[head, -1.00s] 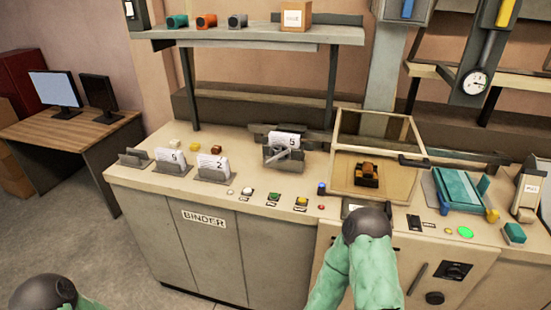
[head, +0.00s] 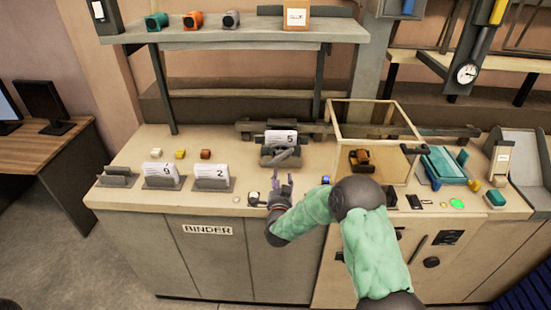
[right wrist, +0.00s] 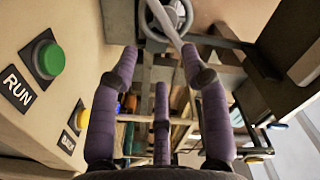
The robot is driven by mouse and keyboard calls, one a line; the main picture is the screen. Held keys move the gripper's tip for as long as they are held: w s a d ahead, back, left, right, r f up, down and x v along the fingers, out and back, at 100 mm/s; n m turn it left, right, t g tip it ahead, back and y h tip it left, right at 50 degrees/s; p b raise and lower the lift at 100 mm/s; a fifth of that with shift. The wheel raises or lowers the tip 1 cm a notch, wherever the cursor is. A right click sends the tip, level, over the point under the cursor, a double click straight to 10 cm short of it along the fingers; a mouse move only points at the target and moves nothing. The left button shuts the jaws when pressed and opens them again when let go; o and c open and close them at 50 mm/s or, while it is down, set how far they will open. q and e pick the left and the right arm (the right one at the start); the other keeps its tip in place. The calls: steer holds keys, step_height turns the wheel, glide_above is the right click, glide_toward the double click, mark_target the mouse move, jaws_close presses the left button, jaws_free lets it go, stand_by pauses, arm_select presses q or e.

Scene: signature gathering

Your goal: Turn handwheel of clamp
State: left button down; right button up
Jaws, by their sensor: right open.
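The clamp (head: 281,157) is a dark grey fixture on the binder counter, holding white sheets marked 5 (head: 281,137). In the head view the handwheel is too small to make out clearly. My right gripper (head: 283,180) is in front of the clamp, over the counter's front part, its purple fingers pointing toward it. In the right wrist view the gripper (right wrist: 160,68) is open and empty, apart from the wheel. My left gripper is out of view.
A green RUN button (right wrist: 48,60) is left of my right fingers in the wrist view. Sheet holders marked 9 (head: 161,183) and 2 (head: 212,184) stand to the left. A clear-sided box (head: 376,108) stands to the right. A shelf (head: 230,36) is above.

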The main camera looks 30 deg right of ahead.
mark_target(281, 154)
steer(key=x, duration=0.9)
steer(key=shift+w+r, duration=0.2)
steer(key=shift+r, duration=0.05)
steer(key=shift+c, duration=0.2)
jaws_close()
